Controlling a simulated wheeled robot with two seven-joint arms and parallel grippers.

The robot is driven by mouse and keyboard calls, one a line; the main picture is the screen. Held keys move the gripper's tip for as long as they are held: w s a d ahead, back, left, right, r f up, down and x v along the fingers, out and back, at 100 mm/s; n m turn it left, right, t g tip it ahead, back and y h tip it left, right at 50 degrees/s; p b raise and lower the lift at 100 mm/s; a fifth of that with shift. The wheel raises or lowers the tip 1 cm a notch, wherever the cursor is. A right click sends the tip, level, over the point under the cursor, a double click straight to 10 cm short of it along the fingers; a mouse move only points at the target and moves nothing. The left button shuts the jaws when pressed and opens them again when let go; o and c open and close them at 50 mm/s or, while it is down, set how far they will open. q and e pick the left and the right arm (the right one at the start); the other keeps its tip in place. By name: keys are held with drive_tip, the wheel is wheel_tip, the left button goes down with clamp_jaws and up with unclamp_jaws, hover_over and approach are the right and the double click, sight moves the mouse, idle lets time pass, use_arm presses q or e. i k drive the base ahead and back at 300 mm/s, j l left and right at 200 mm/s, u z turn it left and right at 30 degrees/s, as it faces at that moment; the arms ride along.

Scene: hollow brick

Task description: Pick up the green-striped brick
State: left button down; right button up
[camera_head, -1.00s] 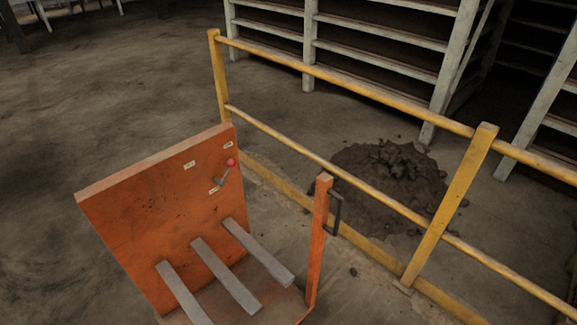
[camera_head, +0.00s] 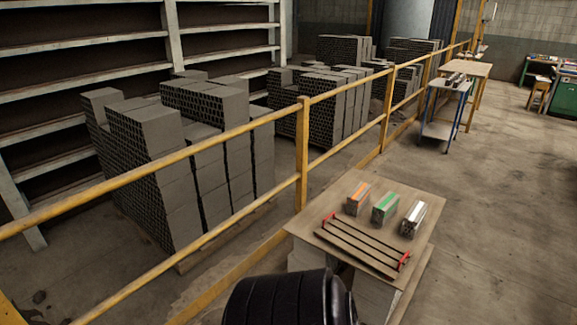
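The green-striped brick (camera_head: 385,207) lies on a small table (camera_head: 429,229) at the lower right of the head view. It is the middle one of a row of three bricks. An orange-striped brick (camera_head: 358,198) is to its left and a white-striped brick (camera_head: 413,219) to its right. Neither gripper shows in the view. A black rounded part, which looks like part of my own arm or body, covers the near left side of the table.
A yellow railing (camera_head: 302,160) runs along the table's left. Stacks of grey hollow bricks (camera_head: 185,210) stand behind it. Open floor (camera_head: 500,220) is on the right.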

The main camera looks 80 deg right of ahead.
sight(383, 210)
drive_tip(key=z, duration=3.45)
drive_tip(key=i+l+u, duration=0.1)
drive_tip(key=i+u, duration=0.15)
drive_tip(key=i, duration=0.55)
